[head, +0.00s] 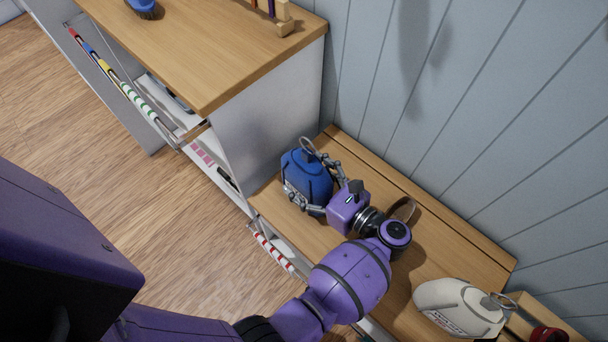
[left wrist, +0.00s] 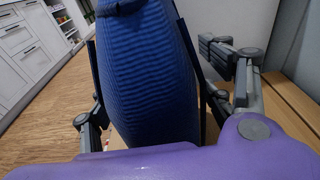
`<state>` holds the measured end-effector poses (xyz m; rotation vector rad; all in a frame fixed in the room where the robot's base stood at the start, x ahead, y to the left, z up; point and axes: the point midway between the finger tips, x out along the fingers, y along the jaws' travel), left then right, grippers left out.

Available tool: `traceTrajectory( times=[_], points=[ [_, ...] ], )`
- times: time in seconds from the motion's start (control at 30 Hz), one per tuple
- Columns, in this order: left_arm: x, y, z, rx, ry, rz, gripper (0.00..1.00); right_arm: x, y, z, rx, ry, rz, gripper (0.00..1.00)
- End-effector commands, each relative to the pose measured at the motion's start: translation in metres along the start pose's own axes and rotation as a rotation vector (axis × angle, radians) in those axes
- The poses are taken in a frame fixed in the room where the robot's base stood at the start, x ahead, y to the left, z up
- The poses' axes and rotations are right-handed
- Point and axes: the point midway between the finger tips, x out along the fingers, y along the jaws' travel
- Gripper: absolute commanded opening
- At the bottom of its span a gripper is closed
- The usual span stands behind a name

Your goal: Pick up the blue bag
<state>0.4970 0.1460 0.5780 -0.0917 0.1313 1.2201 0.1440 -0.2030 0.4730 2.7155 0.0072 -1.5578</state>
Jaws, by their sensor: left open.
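The blue bag (head: 306,176) stands upright on the lower wooden bench top, close to the side of the taller cabinet. A ring handle shows at its top. My left gripper (head: 323,184) is at the bag with its fingers open, one on each side of it. In the left wrist view the ribbed blue bag (left wrist: 150,75) fills the space between the fingers of the gripper (left wrist: 155,95). Small gaps seem to show beside the bag, but contact is hard to judge. My right gripper is not in view.
A white bag (head: 458,308) with a ring handle lies at the right of the bench (head: 440,235). The panelled wall (head: 480,110) runs behind. A red object (head: 548,334) is at the bottom right.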

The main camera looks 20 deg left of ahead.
Motion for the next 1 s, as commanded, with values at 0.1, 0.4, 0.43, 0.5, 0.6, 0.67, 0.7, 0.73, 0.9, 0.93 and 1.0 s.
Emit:
traceTrajectory(
  times=[0.1,0.4,0.43,0.5,0.6,0.67,0.7,0.73,0.9,0.93,1.0],
  points=[
    [0.0,0.0,0.0,0.0,0.0,0.0,0.7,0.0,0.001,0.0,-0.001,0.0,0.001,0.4],
    [0.0,0.0,0.0,0.0,0.0,0.0,0.3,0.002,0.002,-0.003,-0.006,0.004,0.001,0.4],
    [0.0,0.0,0.0,0.0,0.0,0.0,0.26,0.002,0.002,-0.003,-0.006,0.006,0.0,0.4],
    [0.0,0.0,0.0,0.0,0.0,0.0,0.17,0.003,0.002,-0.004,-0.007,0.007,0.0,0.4],
    [0.0,-0.001,0.001,-0.002,-0.001,0.0,0.08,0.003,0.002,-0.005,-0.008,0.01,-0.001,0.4],
    [0.0,-0.001,0.001,-0.002,-0.001,0.0,0.08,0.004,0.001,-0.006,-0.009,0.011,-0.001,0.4],
    [0.0,-0.001,0.001,-0.002,-0.001,0.0,0.08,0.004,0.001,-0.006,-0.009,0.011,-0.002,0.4],
    [0.0,-0.001,0.001,-0.002,-0.001,0.0,0.08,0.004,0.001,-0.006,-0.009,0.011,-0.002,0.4],
    [0.0,-0.002,0.004,-0.003,-0.001,-0.001,0.08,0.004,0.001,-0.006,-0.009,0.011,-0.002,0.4],
    [0.0,-0.003,0.005,-0.004,-0.001,-0.002,0.08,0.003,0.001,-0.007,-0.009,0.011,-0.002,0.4],
    [0.0,-0.006,0.01,-0.004,0.0,-0.003,0.08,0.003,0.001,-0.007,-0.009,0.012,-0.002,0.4]
  ],
)
